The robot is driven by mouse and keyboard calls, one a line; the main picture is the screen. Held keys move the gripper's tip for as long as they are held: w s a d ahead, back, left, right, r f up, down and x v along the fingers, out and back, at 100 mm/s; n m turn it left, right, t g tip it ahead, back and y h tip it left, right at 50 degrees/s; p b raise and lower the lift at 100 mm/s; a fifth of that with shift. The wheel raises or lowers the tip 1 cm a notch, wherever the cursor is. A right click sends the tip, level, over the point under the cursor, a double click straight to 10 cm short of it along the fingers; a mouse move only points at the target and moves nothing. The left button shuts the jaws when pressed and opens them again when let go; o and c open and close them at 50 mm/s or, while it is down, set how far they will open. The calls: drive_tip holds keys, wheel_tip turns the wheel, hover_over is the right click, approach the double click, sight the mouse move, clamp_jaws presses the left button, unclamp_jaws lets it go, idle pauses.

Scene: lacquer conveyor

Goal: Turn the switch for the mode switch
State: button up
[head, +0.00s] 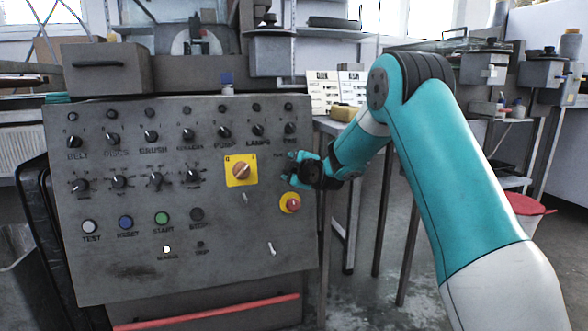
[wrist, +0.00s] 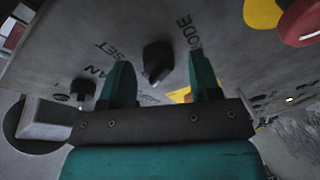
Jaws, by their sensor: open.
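The mode switch (wrist: 156,62) is a black rotary knob on the grey panel, seen in the wrist view. The word MODE is beside it on the right, and MAN and SET are on its left. My gripper (wrist: 160,66) is open, with one teal finger on each side of the knob in that view. I cannot tell whether either finger touches it. In the head view my gripper (head: 291,168) is at the panel's right edge and hides the mode switch.
The control panel (head: 110,265) carries several other black knobs and push buttons. A yellow plate with an orange rotary switch (head: 241,170) is left of my gripper. A red emergency stop (head: 291,203) on a yellow base sits just below it. A small dark knob (wrist: 82,90) is near the left finger.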

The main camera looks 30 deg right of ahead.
drive_tip(key=s+a+r, duration=0.1)
drive_tip(key=s+r, duration=0.1)
drive_tip(key=s, duration=1.5)
drive_tip(key=shift+a+r+p, duration=0.2)
drive_tip(key=shift+r+p, duration=0.2)
